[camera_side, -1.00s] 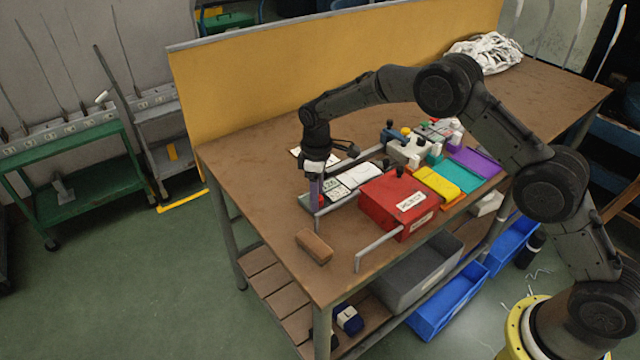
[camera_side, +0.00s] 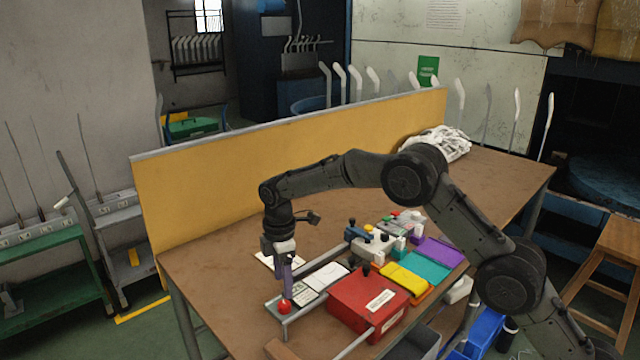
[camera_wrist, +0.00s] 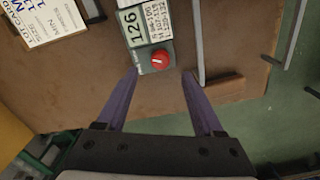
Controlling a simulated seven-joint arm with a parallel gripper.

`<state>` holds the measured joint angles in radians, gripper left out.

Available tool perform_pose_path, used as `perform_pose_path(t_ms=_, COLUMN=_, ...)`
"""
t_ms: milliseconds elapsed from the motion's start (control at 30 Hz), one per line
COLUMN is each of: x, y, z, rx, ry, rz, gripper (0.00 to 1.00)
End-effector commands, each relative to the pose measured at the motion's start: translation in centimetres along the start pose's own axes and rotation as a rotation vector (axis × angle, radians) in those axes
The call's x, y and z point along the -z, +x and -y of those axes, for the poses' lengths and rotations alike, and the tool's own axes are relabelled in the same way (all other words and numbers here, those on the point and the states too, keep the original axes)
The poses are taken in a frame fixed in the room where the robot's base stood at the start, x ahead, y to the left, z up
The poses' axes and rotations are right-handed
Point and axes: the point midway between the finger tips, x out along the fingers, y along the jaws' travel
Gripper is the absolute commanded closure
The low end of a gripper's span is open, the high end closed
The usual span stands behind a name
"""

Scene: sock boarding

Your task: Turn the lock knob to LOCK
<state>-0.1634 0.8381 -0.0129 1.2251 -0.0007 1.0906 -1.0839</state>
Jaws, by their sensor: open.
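The lock knob is a small red round knob with a pale mark. It sits at the near end of a grey plate (camera_wrist: 146,58), below a white label reading 126. In the wrist view the red knob (camera_wrist: 160,58) lies ahead of my gripper (camera_wrist: 166,73), between the lines of its two purple fingers and nearer the left one. In the side view the red knob (camera_side: 284,306) shows just below the fingertips of my gripper (camera_side: 285,294). The fingers are apart and hold nothing. I cannot tell whether a finger touches the knob, and no LOCK mark is readable.
A red box (camera_side: 368,302) stands right of the plate, with grey rails (camera_side: 320,258) around it. Yellow, teal (camera_side: 425,264) and purple pads lie farther right. A brown block (camera_wrist: 212,92) lies near the table edge. A yellow panel (camera_side: 215,195) closes off the back.

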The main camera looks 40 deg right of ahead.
Motion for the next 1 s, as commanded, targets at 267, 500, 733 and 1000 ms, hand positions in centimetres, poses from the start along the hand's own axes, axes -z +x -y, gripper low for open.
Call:
perform_pose_path(t_ms=267, x=0.1, y=-5.2, z=-0.1, rx=-0.004, ry=0.001, rz=-0.002, gripper=0.31)
perform_pose_path(t_ms=500, x=-0.5, y=-9.5, z=0.0, rx=-0.031, ry=0.010, rz=-0.017, gripper=0.31)
perform_pose_path(t_ms=733, x=-1.6, y=-13.5, z=0.4, rx=-0.084, ry=0.021, rz=-0.044, gripper=0.31)
perform_pose_path(t_ms=1000, x=-3.2, y=-17.9, z=1.7, rx=-0.141, ry=0.021, rz=-0.071, gripper=0.31)
